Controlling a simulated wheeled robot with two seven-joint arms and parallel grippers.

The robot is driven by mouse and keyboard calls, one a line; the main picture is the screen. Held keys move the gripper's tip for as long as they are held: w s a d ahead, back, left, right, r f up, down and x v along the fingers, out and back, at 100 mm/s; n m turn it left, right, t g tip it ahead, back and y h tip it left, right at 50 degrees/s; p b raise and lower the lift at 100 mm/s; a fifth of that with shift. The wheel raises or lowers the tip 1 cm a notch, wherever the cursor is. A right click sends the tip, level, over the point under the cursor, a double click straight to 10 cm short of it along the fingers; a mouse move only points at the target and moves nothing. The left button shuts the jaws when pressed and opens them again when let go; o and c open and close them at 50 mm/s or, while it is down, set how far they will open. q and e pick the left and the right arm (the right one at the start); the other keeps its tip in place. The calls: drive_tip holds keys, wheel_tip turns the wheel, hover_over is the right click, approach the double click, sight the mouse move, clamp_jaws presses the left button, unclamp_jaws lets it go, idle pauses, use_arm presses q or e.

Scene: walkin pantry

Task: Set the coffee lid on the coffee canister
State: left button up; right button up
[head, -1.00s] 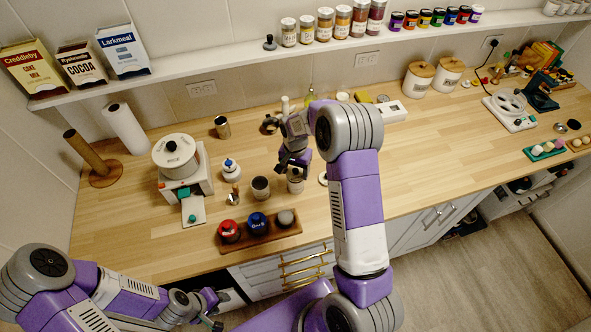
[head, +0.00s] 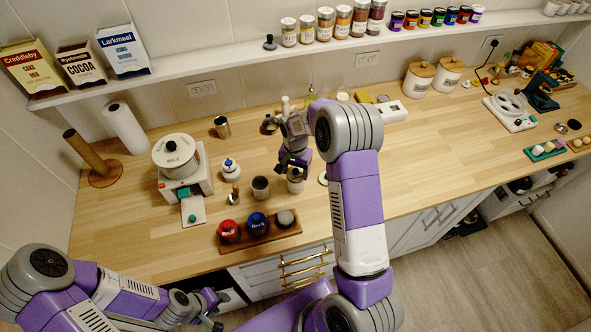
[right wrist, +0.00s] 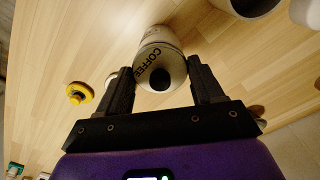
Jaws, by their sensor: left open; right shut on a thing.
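The pale coffee canister (right wrist: 158,42), with COFFEE on its side, stands on the counter. In the head view the canister (head: 296,186) is directly below my right gripper (head: 291,169). In the right wrist view a pale disc with a dark round knob, the coffee lid (right wrist: 160,77), lies between the fingers at the canister's near end. My right gripper (right wrist: 158,78) is shut on this lid. I cannot tell whether lid and canister touch. My left gripper (head: 214,312) is open and empty at the lower left, in front of the counter.
A grey cup (head: 260,188) and a white jar (head: 231,170) stand left of the canister. A wooden tray (head: 290,238) with several round items lies in front. A pale disc (head: 323,178) lies to the right, partly behind my arm.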

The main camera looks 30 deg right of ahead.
drive_tip(key=shift+f+b, duration=0.35)
drive_tip(key=shift+f, duration=0.05)
drive_tip(key=o, duration=1.1)
drive_tip(key=shift+o, duration=0.3)
drive_tip(key=shift+r, duration=0.15)
drive_tip(key=shift+r+p, duration=2.35)
drive_tip(key=shift+r, duration=1.1)
